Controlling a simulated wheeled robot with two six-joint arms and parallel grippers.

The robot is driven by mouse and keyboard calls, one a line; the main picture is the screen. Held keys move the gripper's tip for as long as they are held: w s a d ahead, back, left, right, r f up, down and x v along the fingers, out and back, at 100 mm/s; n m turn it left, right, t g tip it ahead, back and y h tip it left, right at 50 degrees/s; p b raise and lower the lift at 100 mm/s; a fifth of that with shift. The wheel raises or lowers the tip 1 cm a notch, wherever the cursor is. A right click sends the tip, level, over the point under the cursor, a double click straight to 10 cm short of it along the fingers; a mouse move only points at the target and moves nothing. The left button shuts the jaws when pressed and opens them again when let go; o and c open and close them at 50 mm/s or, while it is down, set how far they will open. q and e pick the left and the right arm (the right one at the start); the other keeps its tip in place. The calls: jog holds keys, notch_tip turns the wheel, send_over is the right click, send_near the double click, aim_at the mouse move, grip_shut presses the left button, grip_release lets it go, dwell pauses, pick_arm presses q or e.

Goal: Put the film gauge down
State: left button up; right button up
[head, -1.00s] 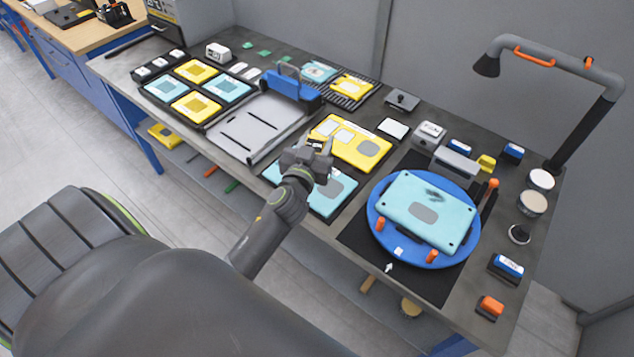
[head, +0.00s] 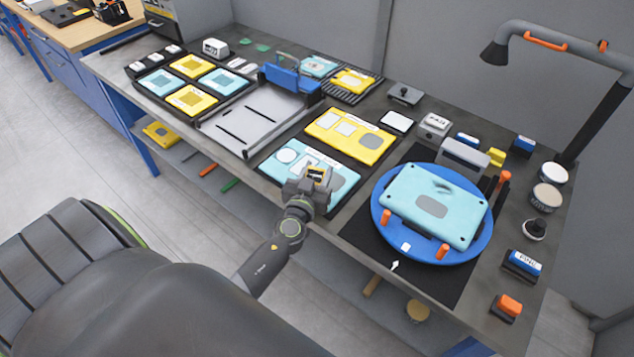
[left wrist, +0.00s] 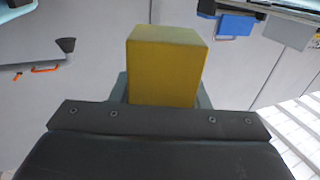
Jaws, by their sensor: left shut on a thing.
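My left gripper (head: 313,184) is shut on a yellow block, which I take to be the film gauge (left wrist: 166,68). The block fills the middle of the left wrist view, between the jaws. In the head view only a little yellow shows at the fingertips. The gripper is over the right part of the light blue board (head: 284,154) and hides some of it. I cannot tell how high the block is above the board. My right gripper is not in view.
A yellow board (head: 347,133) lies behind the light blue one. A blue turntable (head: 386,239) carrying a light blue plate (head: 460,206) stands to the right. A grey tray with a blue clamp (head: 292,79) is at the left. A lamp arm (head: 603,108) rises at the back right.

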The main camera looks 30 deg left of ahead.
pick_arm(q)
jog(key=shift+f+b, duration=0.6)
jog(key=shift+f, duration=0.65)
jog(key=shift+f, duration=0.2)
jog(key=o, duration=1.2)
jog(key=shift+b, duration=0.3)
jog(key=shift+r+p, duration=0.1)
jog(key=shift+p, duration=0.35)
jog(key=shift+d+b+v, duration=0.15)
jog(key=shift+b+v, duration=1.55)
jog(key=shift+v, duration=2.65)
jog(key=shift+d+b+v, duration=0.1)
jog(key=shift+b+v, duration=1.6)
jog(key=shift+v, duration=2.65)
